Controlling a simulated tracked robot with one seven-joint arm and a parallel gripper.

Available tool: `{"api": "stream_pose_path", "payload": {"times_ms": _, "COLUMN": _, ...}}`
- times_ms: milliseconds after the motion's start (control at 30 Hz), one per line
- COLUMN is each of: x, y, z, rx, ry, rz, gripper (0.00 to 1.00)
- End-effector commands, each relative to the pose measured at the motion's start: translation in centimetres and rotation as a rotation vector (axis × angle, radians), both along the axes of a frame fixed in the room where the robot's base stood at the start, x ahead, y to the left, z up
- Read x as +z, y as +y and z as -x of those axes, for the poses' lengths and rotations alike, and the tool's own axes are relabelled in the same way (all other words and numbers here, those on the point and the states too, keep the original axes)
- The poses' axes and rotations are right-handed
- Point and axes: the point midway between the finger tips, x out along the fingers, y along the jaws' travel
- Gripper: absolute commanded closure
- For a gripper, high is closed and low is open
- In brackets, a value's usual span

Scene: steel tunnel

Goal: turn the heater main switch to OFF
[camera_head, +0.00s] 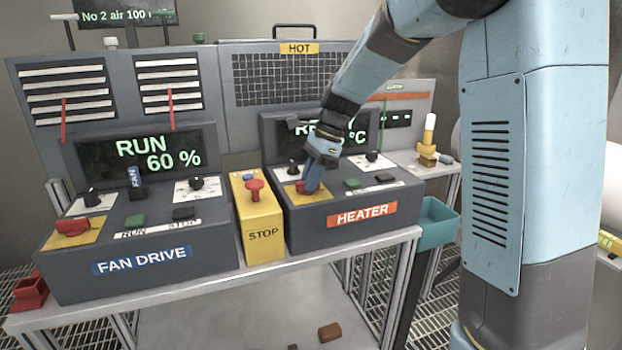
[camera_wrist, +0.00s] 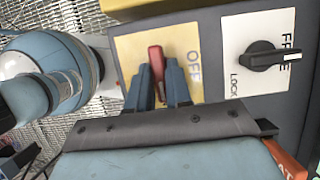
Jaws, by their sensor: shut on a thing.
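The heater console (camera_head: 352,222) is the grey box with the orange HEATER label, right of the yellow STOP box. Its main switch is a red handle (camera_wrist: 156,62) on a yellow plate (camera_wrist: 130,48); the plate also shows in the head view (camera_head: 294,197). My gripper (camera_wrist: 168,80) is shut on the red handle, with one finger on each side of it. In the head view my gripper (camera_head: 312,180) hides most of the handle. The word OFF is readable on the plate, right of the fingers in the wrist view. The handle's other markings are hidden.
A black FREE/LOCK knob (camera_wrist: 262,56) sits beside the plate. The yellow STOP box (camera_head: 262,222) with a red button stands left of the heater console. The fan drive console (camera_head: 140,240) is further left. A teal bin (camera_head: 438,222) hangs at the right.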

Motion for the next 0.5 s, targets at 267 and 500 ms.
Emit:
{"api": "stream_pose_path", "payload": {"times_ms": 267, "x": 0.03, "y": -0.05, "z": -0.15, "rx": 0.027, "ry": -0.003, "rz": 0.0, "gripper": 1.0}}
{"api": "stream_pose_path", "payload": {"times_ms": 500, "x": 0.01, "y": -0.05, "z": -0.28, "rx": 0.149, "ry": -0.002, "rz": -0.001, "gripper": 1.0}}
